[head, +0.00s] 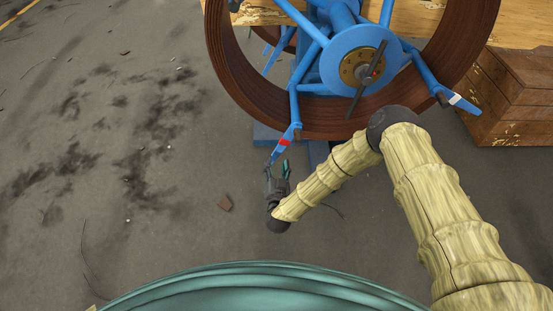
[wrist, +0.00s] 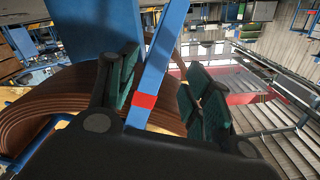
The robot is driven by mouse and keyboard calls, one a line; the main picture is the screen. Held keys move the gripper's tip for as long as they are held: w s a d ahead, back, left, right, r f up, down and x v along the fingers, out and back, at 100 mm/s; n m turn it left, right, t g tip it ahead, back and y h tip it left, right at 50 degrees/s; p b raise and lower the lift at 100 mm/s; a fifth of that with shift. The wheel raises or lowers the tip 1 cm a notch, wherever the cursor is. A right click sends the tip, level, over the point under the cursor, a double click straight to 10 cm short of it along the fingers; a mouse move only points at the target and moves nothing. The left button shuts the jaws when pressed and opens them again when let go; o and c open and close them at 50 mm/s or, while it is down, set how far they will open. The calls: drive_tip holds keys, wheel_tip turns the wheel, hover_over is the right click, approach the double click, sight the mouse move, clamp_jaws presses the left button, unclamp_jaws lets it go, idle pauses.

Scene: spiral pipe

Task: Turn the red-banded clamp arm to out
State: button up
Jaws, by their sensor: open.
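The red-banded clamp arm (head: 294,105) is a blue bar hanging at the lower left of the coil, its free end pointing down and left. Its red band (head: 285,142) is near that end. My gripper (head: 277,167) is open at the tip of this arm. In the wrist view the blue bar with the red band (wrist: 144,100) passes between the two green-padded fingers of my gripper (wrist: 163,82). Gaps show on both sides of the bar, wider on the right; I cannot tell whether a finger touches it.
The brown coil (head: 235,85) sits around a blue hub (head: 350,60) with a dark handle. A white-banded clamp arm (head: 430,80) is at the right. Wooden crates (head: 515,95) stand beyond it. The floor at left is open, with small debris (head: 225,203).

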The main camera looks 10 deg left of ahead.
drive_tip(key=v, duration=0.7)
drive_tip(key=shift+s, duration=0.2)
drive_tip(key=shift+d, duration=0.1)
drive_tip(key=s+d+f+n+g, duration=0.1)
drive_tip(key=s+d+f+g, duration=0.35)
drive_tip(key=s+d, duration=0.35)
drive_tip(key=s+d+f+n+g, duration=0.25)
drive_tip(key=s+d+g, duration=0.4)
drive_tip(key=d, duration=0.45)
drive_tip(key=s+d+r+m+g+h, duration=0.1)
drive_tip(key=s+d+r+g+h, duration=0.15)
drive_tip(key=s+d, duration=0.65)
drive_tip(key=s+d+r+m+g+h, duration=0.2)
drive_tip(key=s+d+r+g, duration=0.15)
drive_tip(key=s+d, duration=0.6)
wheel_tip(320, 180, up, 36)
drive_tip(key=s+a+p, duration=0.1)
drive_tip(key=a+p, duration=0.1)
drive_tip(key=p, duration=3.4)
drive_tip(key=shift+s+n+g+p, duration=0.2)
drive_tip(key=shift+n+g+p, duration=0.1)
drive_tip(key=shift+n+p, duration=0.1)
drive_tip(key=shift+f+y, duration=0.15)
drive_tip(key=shift+y, duration=0.1)
